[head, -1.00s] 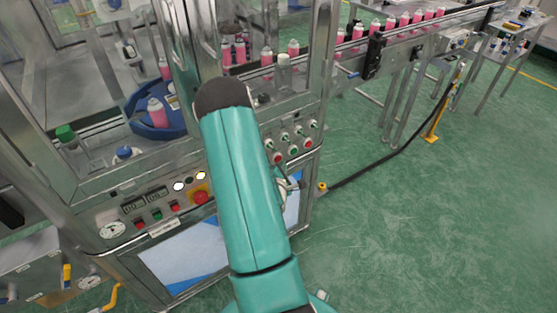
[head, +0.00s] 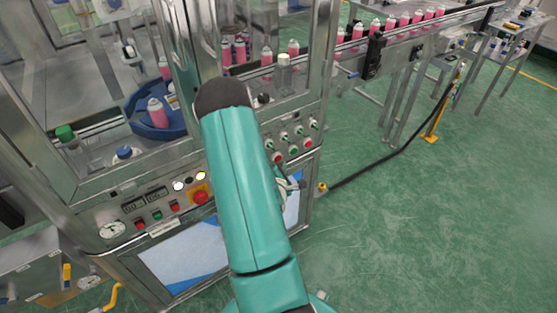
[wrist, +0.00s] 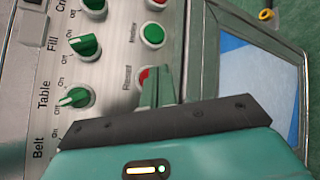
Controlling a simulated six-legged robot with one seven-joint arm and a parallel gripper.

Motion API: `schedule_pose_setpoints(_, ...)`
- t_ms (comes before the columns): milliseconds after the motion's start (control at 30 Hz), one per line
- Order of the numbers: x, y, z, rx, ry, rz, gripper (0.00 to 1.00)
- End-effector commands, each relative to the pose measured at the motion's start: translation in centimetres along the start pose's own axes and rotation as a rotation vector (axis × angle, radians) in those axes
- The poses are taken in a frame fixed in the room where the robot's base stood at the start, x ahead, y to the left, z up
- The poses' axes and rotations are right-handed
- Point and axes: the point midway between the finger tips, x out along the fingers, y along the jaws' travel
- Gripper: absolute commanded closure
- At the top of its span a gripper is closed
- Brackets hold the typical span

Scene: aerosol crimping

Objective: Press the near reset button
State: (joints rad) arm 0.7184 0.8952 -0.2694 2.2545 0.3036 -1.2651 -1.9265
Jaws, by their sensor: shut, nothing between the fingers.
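In the wrist view, a red button (wrist: 143,77) beside a label that seems to read "Reset" is partly covered by my gripper's fingers. My gripper (wrist: 158,77) is shut and empty, its fingertips overlapping the button's right side in the picture. Whether they touch it, I cannot tell. A green button (wrist: 153,35) and a second red button (wrist: 157,4) continue the row upward. In the head view, a red button (head: 277,157) is at the left end of the panel's lower row, with another red one (head: 307,142) at the right end. My arm hides most of the gripper there.
Green rotary knobs (wrist: 76,97) stand close to the buttons. Another panel with a red emergency stop (head: 200,197) lies left of my arm. A conveyor (head: 420,35) with pink cans runs at the back. Green floor (head: 420,230) is open on the right.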

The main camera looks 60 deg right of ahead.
Motion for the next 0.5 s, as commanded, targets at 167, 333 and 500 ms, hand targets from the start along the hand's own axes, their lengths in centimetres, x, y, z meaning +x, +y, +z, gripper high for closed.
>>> schedule_pose_setpoints(167,0.0,0.0,0.0,0.0,0.0,0.0,1.0)
schedule_pose_setpoints(333,0.06,0.06,-0.07,0.0,0.0,0.001,1.0)
schedule_pose_setpoints(500,0.46,0.34,-0.42,0.0,0.002,0.001,1.0)
